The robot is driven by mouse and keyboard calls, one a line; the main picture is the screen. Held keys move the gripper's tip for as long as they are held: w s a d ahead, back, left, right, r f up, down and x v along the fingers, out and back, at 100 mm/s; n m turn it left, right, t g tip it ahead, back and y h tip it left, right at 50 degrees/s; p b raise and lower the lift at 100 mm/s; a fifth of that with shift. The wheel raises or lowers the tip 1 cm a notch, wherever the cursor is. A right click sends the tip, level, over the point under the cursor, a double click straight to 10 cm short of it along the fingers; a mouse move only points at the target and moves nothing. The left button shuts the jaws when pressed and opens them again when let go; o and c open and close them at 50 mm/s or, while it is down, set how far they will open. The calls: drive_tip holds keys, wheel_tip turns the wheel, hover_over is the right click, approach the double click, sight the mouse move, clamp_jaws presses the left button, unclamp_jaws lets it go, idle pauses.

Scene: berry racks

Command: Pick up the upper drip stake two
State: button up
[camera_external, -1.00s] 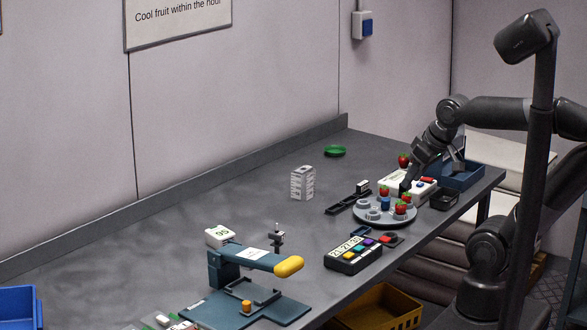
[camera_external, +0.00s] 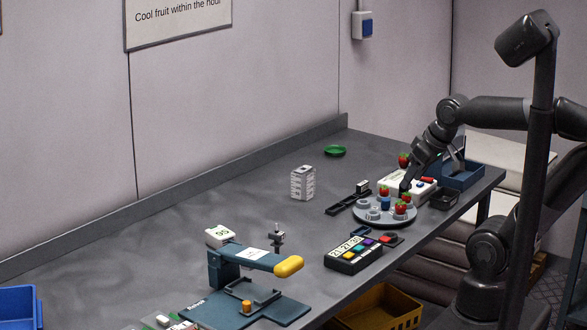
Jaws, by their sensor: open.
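I cannot make out a drip stake for certain at this size, nor tell an upper one from a lower one. The tray carries several grey cups, a blue piece (camera_external: 385,203) and red strawberries (camera_external: 400,208). I cannot tell whether the gripper touches any of them.
A white box (camera_external: 395,182) and a blue bin (camera_external: 462,176) stand behind the tray. A dark rack (camera_external: 347,199) lies left of it. A button box (camera_external: 352,254) and a blue press with a yellow handle (camera_external: 288,266) stand nearer. The bench's back left is mostly clear.

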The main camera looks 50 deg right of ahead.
drive_tip(key=shift+w, duration=0.1)
drive_tip(key=n+g, duration=0.1)
drive_tip(key=n, duration=0.1)
approach(278, 231)
drive_tip(key=shift+y, duration=0.3)
drive_tip(key=x, duration=0.4)
drive_tip(key=shift+f, duration=0.4)
drive_tip(key=shift+x, duration=3.15)
drive_tip(key=shift+d+r, duration=0.1)
drive_tip(key=shift+d, duration=0.1)
drive_tip(key=shift+c, duration=0.2)
drive_tip(key=c, duration=1)
